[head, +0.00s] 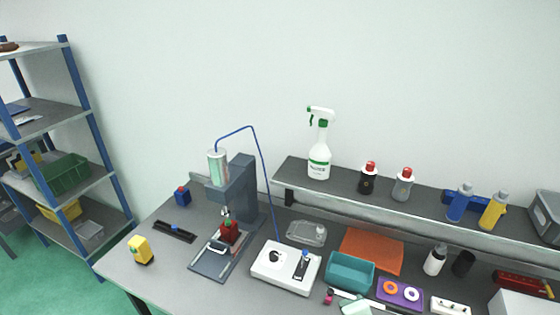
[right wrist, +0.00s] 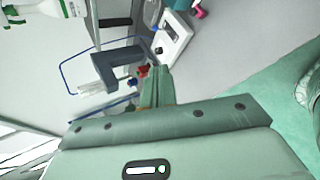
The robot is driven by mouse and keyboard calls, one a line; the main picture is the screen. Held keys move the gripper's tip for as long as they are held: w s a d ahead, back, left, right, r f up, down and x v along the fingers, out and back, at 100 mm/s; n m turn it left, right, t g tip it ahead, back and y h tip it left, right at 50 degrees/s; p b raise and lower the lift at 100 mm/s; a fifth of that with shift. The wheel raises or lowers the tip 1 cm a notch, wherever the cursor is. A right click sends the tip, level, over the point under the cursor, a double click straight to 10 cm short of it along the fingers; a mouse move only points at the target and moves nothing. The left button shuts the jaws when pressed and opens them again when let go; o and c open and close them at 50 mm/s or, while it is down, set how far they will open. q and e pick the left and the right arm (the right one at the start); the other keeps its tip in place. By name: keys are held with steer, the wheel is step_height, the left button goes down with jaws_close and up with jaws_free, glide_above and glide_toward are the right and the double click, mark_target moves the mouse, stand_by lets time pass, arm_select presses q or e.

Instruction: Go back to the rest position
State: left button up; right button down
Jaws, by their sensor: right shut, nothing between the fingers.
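My right gripper (right wrist: 158,75) shows only in the right wrist view, its fingers closed together and empty. Beyond its fingertips are the grey drill-press-like machine (right wrist: 118,66) and the white control box (right wrist: 174,38), with a gap that I cannot judge. My left gripper is in neither view. In the head view no arm or gripper shows over the table. There the grey machine (head: 240,188) stands upright with a red part (head: 229,231) on its base. The white control box (head: 286,267) sits to its right.
The table (head: 180,270) is clear at its front left, beside a yellow block (head: 140,250). A raised shelf (head: 290,172) carries a spray bottle (head: 319,155) and several smaller bottles. A teal bin (head: 350,271) and an orange sheet (head: 371,250) lie right. A blue-post rack (head: 88,125) stands left.

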steer(key=s+d+r+m+g+h, duration=0.2)
steer(key=s+d+m+g+h, duration=0.3)
steer(key=s+d+m, duration=0.9)
steer(key=s+a+f+m+g+y+b, duration=0.15)
steer(key=f+b, duration=0.55)
steer(key=f, duration=1.3)
steer(key=s+a+f+y+b, duration=0.15)
steer(key=f+b, duration=0.65)
steer(key=f, duration=1.2)
steer(key=s+f+m+g+b, duration=0.1)
steer(key=s+f+b, duration=0.5)
steer(key=s+f, duration=0.4)
steer(key=s+f+m+g+y+b, duration=0.1)
steer(key=s+f+b, duration=0.5)
steer(key=f, duration=1.2)
steer(key=s+m+g, duration=0.1)
steer(key=s, duration=0.2)
steer(key=shift+s+a, duration=0.2)
steer(key=shift+s, duration=0.15)
